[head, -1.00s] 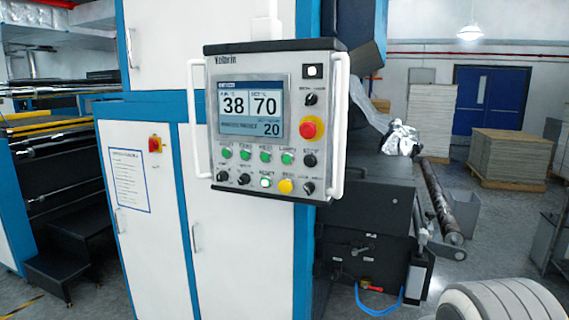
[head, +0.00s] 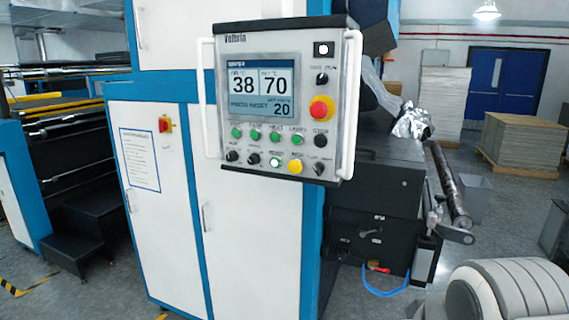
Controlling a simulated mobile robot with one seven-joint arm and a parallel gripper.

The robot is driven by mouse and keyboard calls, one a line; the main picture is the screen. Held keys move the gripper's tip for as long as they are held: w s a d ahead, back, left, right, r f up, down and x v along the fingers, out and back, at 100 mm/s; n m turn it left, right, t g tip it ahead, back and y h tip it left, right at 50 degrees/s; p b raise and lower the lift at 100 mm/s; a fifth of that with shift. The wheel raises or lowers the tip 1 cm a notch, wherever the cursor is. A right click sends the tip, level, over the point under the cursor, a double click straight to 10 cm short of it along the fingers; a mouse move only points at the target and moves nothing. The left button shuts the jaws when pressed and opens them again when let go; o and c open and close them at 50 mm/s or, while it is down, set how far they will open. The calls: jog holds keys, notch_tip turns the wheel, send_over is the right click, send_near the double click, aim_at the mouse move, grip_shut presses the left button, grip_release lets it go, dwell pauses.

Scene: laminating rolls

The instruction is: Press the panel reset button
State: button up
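The control panel (head: 211,140) is a light grey box with a dark rim and white side handles, in the middle of the head view. Its screen (head: 262,90) shows 38, 70 and 20, with a line that seems to read PRESS RESET. The reset button (head: 275,162) is in the lower row and looks lit, pale in the middle with a green ring; the small label above it seems to read RESET. A yellow button (head: 295,167) is just right of it. My gripper is not in view, and nothing touches the panel.
A red emergency knob (head: 320,109), several green buttons and black selector knobs share the panel. White cabinets (head: 245,240) stand behind it. A dark machine with a roller (head: 450,187) is at right. A rounded grey-white part, probably my arm, fills the bottom right corner.

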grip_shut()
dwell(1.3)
